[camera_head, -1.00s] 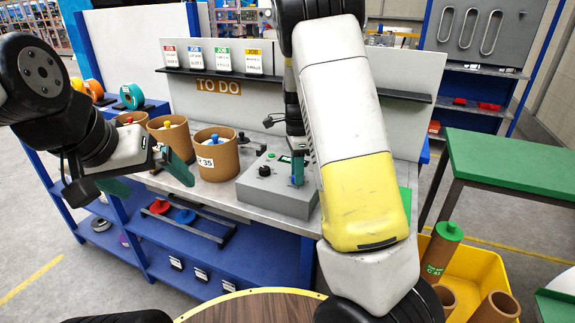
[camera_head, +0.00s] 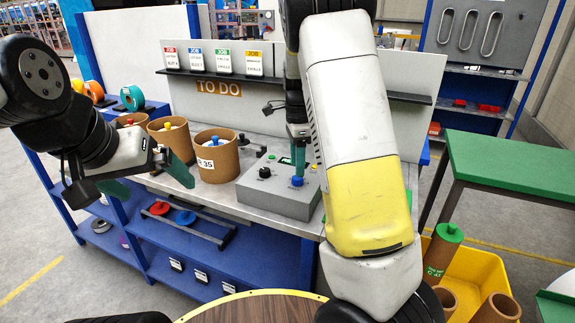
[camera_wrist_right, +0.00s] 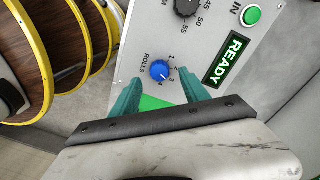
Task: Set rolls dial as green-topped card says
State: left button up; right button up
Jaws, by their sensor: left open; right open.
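The blue ROLLS dial (camera_wrist_right: 160,70) is on the grey control box (camera_head: 262,200), with small numbers 1 to 4 beside it. Its white mark seems to point toward the lower numbers' side near 4, but I cannot tell exactly. The dial also shows in the head view (camera_head: 297,181). My right gripper (camera_wrist_right: 158,92) is open and empty, its teal fingertips just above the dial and apart from it. The green-topped card (camera_head: 223,62) stands on the shelf above TO DO; its text is too small to read. My left gripper (camera_head: 152,178) is open and empty near the bins.
A black dial (camera_wrist_right: 186,6), a green IN button (camera_wrist_right: 252,15) and a lit READY display (camera_wrist_right: 226,60) share the box. Brown bins (camera_head: 216,158) stand left of it on the bench. A yellow crate (camera_head: 470,270) with tubes is at right.

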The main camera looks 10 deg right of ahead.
jog(key=shift+w+r, duration=0.1)
jog(key=shift+r, duration=1.85)
jog(key=s+a+r+n+t+y, duration=0.1)
jog(key=s+r+n+t, duration=0.2)
jog(key=s+n, duration=0.6)
jog(key=s+a+r+n+t+y, duration=0.1)
jog(key=s+r+n+t, duration=0.2)
jog(key=s+r+n, duration=0.4)
jog(key=s+n, duration=0.2)
jog(key=s, duration=0.7)
jog(key=shift+s+a+r+n+t, duration=0.15)
jog(key=shift+s+a+n+t, duration=0.15)
jog(key=shift+t, duration=0.1)
